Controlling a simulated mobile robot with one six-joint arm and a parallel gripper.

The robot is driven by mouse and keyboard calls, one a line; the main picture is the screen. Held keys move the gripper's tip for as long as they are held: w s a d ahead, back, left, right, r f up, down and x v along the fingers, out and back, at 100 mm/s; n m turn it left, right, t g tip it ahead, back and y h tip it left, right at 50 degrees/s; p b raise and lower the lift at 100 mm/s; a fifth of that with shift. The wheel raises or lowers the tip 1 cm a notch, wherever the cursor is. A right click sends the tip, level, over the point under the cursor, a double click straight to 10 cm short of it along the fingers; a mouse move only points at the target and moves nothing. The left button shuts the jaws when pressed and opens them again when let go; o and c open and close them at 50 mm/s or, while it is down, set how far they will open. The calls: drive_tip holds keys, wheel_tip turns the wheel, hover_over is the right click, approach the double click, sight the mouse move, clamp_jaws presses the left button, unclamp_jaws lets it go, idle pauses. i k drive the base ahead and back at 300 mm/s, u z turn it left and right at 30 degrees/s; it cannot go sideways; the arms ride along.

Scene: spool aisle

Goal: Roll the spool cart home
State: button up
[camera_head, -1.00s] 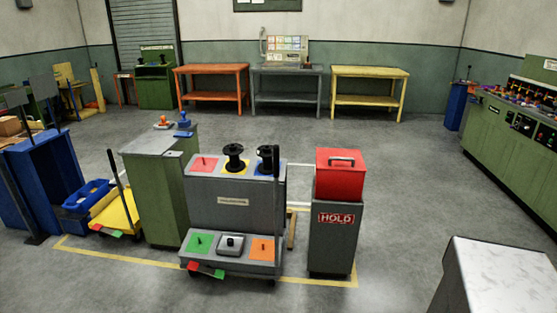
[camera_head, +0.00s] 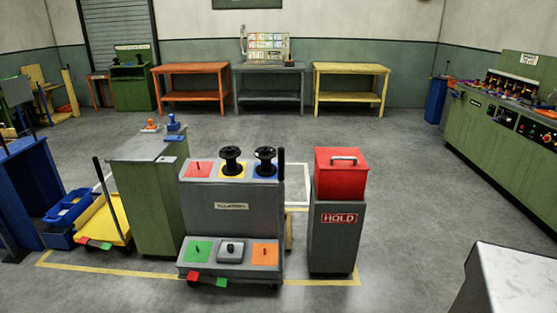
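The grey spool cart (camera_head: 230,223) stands at the centre in the head view, on small wheels. Its top has red, yellow and blue pads; one black spool (camera_head: 230,160) is on the yellow pad and another (camera_head: 265,161) on the blue pad. The red pad (camera_head: 197,169) holds no spool. The lower shelf has a green pad, a grey block (camera_head: 230,250) and an orange pad. A dark upright post (camera_head: 281,165) rises at the cart's right side. Red and green tabs show at its front foot. My gripper is not in view.
A green cabinet (camera_head: 150,205) stands close on the cart's left, a grey HOLD bin (camera_head: 337,240) with a red box (camera_head: 341,177) on its right. A yellow cart (camera_head: 103,220) is further left. A pale-topped block (camera_head: 520,280) fills the lower right corner. Open floor lies behind and right.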

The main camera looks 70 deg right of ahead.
sight(249, 218)
drive_tip(key=z, duration=0.85)
drive_tip(key=i, duration=1.35)
drive_tip(key=z, duration=0.2)
